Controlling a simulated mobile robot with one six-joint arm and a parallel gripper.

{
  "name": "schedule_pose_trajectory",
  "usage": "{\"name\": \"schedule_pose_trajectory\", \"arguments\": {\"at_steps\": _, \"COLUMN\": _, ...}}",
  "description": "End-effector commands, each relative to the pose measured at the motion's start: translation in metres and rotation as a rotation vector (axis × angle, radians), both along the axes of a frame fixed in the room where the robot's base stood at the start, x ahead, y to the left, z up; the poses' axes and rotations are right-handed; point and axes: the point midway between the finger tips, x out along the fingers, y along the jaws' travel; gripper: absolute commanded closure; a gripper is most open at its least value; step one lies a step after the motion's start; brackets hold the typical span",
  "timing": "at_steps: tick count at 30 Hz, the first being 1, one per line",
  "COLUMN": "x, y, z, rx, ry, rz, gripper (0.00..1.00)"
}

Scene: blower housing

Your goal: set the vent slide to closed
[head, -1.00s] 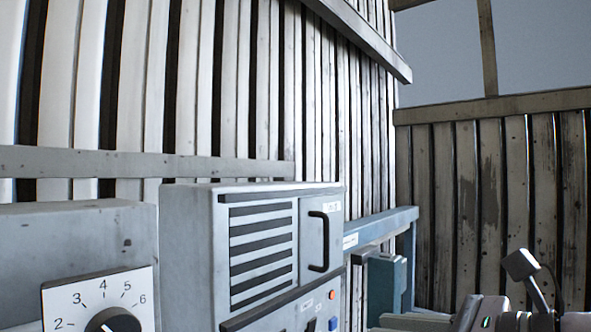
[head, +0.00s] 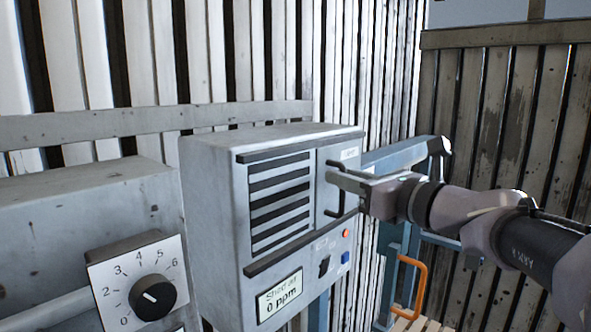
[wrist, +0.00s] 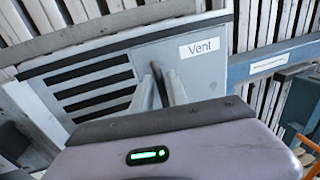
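The vent slide (head: 328,208) is a grey panel with a dark upright bar handle, on the right of the blower housing's front. Its "Vent" label (wrist: 199,48) shows in the wrist view. Left of it, dark slots (head: 280,200) are uncovered. My gripper (head: 335,178) is at the handle, reaching in from the right. In the wrist view my gripper (wrist: 158,80) has one finger on each side of the handle (wrist: 157,76). Whether the fingers press on the handle cannot be told. Part of the handle is hidden by the fingers.
A dial with numbers (head: 152,297) is on a grey box at the left. Below the slide are a red button (head: 346,233), a black switch (head: 324,266), a blue button (head: 345,257) and a ppm display (head: 279,296). An orange handle (head: 421,285) stands at the lower right.

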Motion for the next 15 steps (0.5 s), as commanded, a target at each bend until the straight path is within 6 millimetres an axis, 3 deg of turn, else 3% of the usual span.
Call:
{"name": "schedule_pose_trajectory", "arguments": {"at_steps": 10, "x": 0.0049, "y": 0.0037, "z": -0.0002, "rx": -0.002, "ry": 0.000, "rz": 0.000, "gripper": 0.81}}
{"name": "schedule_pose_trajectory", "arguments": {"at_steps": 13, "x": 0.0049, "y": 0.0035, "z": -0.0002, "rx": -0.002, "ry": 0.000, "rz": 0.000, "gripper": 0.98}}
{"name": "schedule_pose_trajectory", "arguments": {"at_steps": 15, "x": 0.0048, "y": 0.0035, "z": -0.0002, "rx": -0.002, "ry": 0.000, "rz": 0.000, "gripper": 1.00}}
